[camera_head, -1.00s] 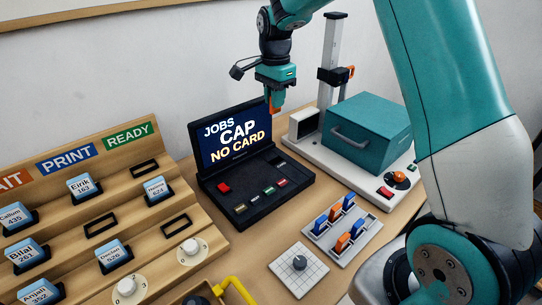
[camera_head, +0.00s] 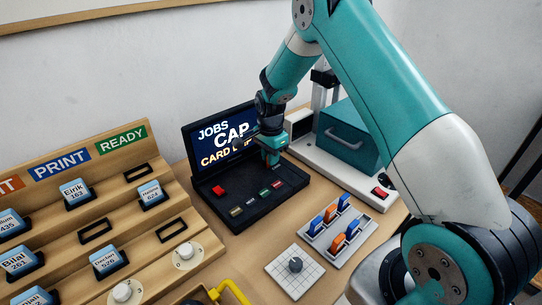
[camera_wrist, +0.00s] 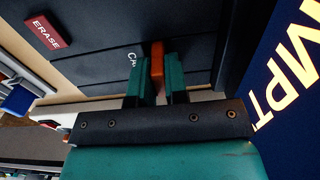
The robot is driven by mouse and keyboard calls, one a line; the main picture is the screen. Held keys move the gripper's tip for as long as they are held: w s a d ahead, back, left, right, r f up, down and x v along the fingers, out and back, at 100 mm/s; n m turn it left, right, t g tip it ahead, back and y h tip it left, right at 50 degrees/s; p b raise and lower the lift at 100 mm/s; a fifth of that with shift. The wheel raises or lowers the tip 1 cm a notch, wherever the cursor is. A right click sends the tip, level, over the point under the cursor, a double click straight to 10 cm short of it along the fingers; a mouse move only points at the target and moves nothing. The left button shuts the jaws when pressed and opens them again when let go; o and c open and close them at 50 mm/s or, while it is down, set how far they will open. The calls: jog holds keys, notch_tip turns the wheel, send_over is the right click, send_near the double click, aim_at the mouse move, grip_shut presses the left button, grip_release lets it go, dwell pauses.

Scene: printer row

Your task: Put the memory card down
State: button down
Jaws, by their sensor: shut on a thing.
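My gripper (camera_head: 272,160) is at the right rear of the black console (camera_head: 240,212), just in front of its screen (camera_head: 222,145). In the wrist view my gripper's green jaws (camera_wrist: 155,88) are shut on an orange memory card (camera_wrist: 157,62). The card's far end meets the console's dark top beside a partly hidden white "CA" label. The jaws hide how deep it sits. The screen reads "JOBS CAP" and a "CARD" line that my arm partly covers; "MPT" shows on it in the wrist view.
A red ERASE button (camera_wrist: 48,34) is on the console. A card rack (camera_head: 340,228) with blue and orange cards stands to the right, near a gridded white plate (camera_head: 297,272). A teal box (camera_head: 350,135) stands behind. A wooden stepped rack (camera_head: 150,225) fills the left.

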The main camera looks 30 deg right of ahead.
jog(key=shift+f, duration=0.2)
jog(key=c, duration=1.1)
grip_release()
jog(key=shift+c, duration=0.2)
jog(key=shift+r, duration=0.2)
